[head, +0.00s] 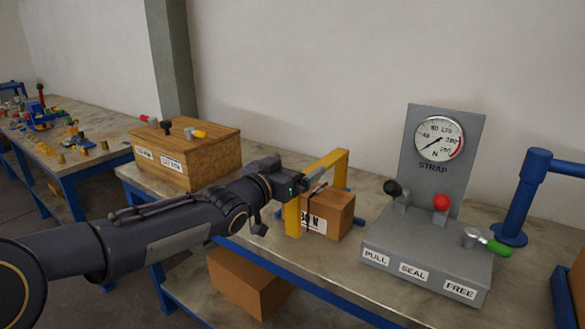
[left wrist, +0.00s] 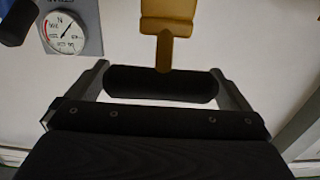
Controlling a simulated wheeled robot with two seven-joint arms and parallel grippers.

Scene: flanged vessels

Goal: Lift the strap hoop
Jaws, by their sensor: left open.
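The yellow strap hoop (head: 293,213) stands as an arch on the bench, over a cardboard box (head: 340,215) with a dark strap and a partly hidden label. My left gripper (head: 308,184) is at the hoop's near upper corner. In the left wrist view, a dark bar-shaped handle (left wrist: 160,84) on a yellow stem of the hoop (left wrist: 167,18) lies between my open fingers (left wrist: 160,88). Whether the fingers touch the handle's ends cannot be told. My arm hides part of the bench in front. My right gripper does not show.
Right of the hoop stands a grey strap console (head: 425,250) with a dial gauge (head: 438,138) and black, red and green levers. A blue post (head: 525,195) stands further right. A wooden box (head: 187,150) with levers is at left. A carton (head: 245,283) lies on the lower shelf.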

